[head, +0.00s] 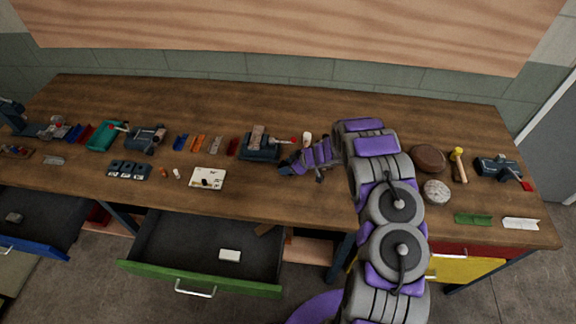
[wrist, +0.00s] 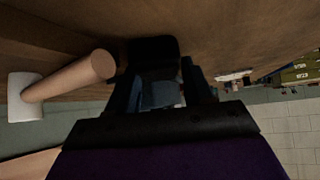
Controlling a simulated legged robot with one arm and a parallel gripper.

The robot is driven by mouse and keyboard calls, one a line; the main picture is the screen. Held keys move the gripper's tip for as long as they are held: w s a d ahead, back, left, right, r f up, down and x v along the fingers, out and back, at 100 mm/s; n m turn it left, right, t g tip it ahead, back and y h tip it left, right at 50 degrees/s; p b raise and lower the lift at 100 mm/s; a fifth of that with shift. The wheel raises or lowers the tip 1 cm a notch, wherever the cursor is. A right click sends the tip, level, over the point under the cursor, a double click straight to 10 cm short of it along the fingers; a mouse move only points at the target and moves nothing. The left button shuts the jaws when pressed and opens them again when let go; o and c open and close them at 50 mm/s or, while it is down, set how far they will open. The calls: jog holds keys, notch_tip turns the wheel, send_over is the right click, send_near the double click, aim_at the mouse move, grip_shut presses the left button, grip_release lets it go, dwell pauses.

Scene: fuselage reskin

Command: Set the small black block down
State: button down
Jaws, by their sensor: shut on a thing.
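My gripper (head: 287,169) is low over the middle of the workbench, to the right of the vise. In the wrist view, my gripper's fingers (wrist: 160,88) are shut on the small black block (wrist: 154,50), a dark shape at their tips. Deep shadow hides its edges, and I cannot tell whether it touches the bench top. In the head view the block is too small and dark to separate from the gripper.
A vise (head: 259,152) stands close left of my gripper. A pale-headed mallet (head: 307,138) is just behind; its handle (wrist: 75,77) shows in the wrist view. A white tray (head: 208,179) lies left. An open green drawer (head: 200,277) juts out below. Bare wood lies in front.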

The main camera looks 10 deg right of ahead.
jog(key=shift+c, duration=2.3)
grip_release()
